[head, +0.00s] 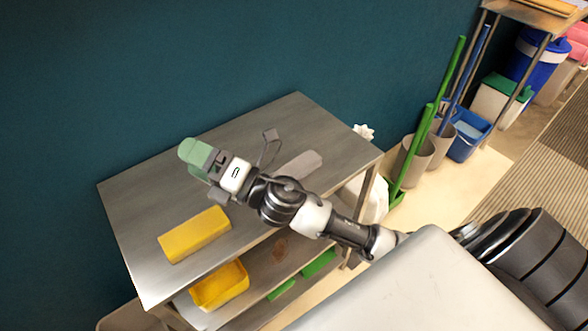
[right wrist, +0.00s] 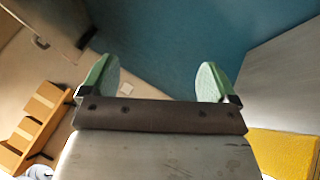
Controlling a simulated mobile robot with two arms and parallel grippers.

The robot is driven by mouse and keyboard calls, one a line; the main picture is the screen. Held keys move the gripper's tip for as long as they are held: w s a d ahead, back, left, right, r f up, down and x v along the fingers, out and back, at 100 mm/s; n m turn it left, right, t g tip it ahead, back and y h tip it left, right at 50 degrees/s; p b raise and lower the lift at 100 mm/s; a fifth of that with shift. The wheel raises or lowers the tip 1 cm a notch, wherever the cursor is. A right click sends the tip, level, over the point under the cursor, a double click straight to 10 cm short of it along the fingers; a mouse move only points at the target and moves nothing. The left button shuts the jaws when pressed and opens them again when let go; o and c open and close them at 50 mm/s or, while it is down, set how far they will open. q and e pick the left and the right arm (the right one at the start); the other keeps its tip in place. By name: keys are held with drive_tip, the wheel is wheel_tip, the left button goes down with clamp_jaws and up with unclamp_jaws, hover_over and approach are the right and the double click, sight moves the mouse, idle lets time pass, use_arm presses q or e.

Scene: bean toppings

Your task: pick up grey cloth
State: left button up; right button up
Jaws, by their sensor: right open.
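A grey folded piece that looks like the grey cloth (head: 300,165) lies on the metal table (head: 290,115) near its right end, partly beside my arm. My right gripper (head: 196,157) is above the table's left half, left of the grey cloth and apart from it. Its green fingers are spread with nothing between them, as the right wrist view (right wrist: 158,82) also shows. The grey cloth cannot be made out in the right wrist view. My left gripper is not in view.
A yellow block (head: 195,235) lies on the table's front left; it also shows in the right wrist view (right wrist: 285,152). A yellow bin (head: 220,286) and green items (head: 318,262) are on the lower shelf. A blue bucket (head: 468,135) and green pole (head: 425,130) stand right.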

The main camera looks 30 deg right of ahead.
drive_tip(key=a+n+g+y, duration=0.4)
drive_tip(key=n+g, duration=0.5)
drive_tip(key=n, duration=0.4)
drive_tip(key=n+g+h, duration=0.8)
drive_tip(key=n+h, duration=0.5)
drive_tip(key=h, duration=0.4)
hover_over(292, 167)
wheel_tip(292, 167, down, 9)
wheel_tip(292, 167, down, 4)
drive_tip(key=shift+s+a+f+p, duration=0.1)
drive_tip(key=shift+s+f+p, duration=0.05)
drive_tip(key=shift+f+p, duration=0.95)
drive_tip(key=shift+f, duration=2.1)
drive_tip(key=c, duration=1)
